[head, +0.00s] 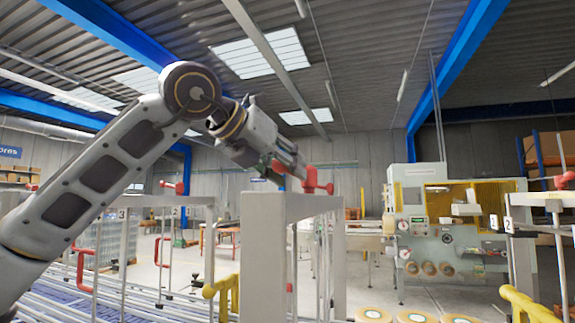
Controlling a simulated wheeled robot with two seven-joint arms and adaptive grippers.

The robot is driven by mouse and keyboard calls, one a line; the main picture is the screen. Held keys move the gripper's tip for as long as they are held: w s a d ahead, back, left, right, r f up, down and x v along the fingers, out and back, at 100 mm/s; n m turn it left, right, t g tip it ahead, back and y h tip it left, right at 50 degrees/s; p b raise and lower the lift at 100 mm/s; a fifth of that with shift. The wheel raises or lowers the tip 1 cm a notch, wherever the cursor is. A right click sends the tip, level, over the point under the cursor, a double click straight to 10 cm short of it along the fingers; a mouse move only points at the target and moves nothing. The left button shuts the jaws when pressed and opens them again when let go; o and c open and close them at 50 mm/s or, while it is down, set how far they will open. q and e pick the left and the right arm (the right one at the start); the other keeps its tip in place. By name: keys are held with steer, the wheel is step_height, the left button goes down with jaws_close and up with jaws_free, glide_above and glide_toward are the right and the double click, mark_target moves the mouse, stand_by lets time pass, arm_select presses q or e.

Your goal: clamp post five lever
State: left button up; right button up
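A red lever (318,183) sits on top of the near grey post frame (265,225) in the middle of the head view. No number shows on this post, so I cannot tell if it is post five. My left arm reaches in from the left and over the frame. My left gripper (292,168) points down to the right, with its tips right beside the red lever. I cannot tell whether the fingers touch or enclose the lever. My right gripper is not in view.
Other red levers show on the left post (178,187) and at the right edge (565,180). Yellow rails (222,290) stand low in front. A conveyor (120,300) runs at lower left. A packing machine (450,225) stands at the back right.

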arm_select(q)
steer(key=shift+w+d+f, duration=0.15)
steer(key=shift+w, duration=0.05)
steer(key=shift+w+d, duration=0.1)
jaws_close()
